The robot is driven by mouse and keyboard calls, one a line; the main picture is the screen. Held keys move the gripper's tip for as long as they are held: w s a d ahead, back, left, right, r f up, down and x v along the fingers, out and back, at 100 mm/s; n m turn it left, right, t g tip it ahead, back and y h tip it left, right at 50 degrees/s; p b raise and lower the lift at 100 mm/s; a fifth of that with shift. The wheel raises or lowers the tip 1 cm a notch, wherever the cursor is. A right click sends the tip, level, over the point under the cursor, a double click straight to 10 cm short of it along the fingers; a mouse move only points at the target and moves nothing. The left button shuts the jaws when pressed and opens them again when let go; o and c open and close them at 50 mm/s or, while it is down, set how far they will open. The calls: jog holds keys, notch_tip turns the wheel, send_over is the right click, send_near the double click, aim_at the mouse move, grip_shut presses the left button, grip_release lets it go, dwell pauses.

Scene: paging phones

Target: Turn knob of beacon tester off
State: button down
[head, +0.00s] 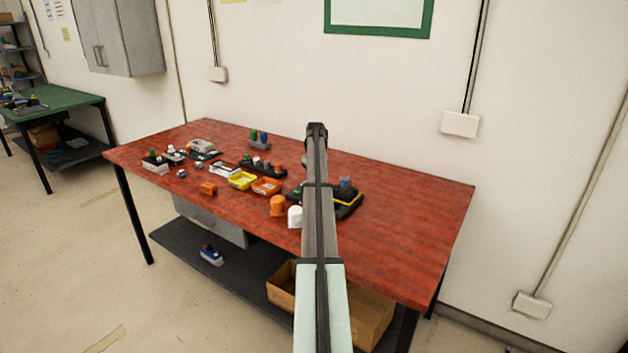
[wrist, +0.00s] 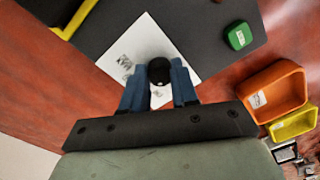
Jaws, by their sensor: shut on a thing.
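The beacon tester looks like a dark flat panel (wrist: 205,22) with a white printed label (wrist: 143,48), a round black knob (wrist: 158,68) and a green block (wrist: 238,36). My gripper (wrist: 159,82) is over the panel, with its blue fingers on both sides of the knob, shut on it. The knob's pointer direction cannot be made out. In the head view, my arm hides the knob and most of the gripper; a dark panel (head: 347,208) with a yellow edge shows beside the arm.
An orange bin (wrist: 274,92) and a yellow bin (wrist: 294,124) lie right of the gripper in the wrist view. An orange cup (head: 278,206) and a white cup (head: 295,217) stand left of my arm. The red table's (head: 420,220) right side is clear.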

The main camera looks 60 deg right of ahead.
jog(key=c, duration=0.9)
grip_release()
jog(key=shift+o, duration=0.2)
notch_tip(320, 180, up, 14)
jog(key=shift+d, duration=0.2)
jog(key=shift+f, duration=0.15)
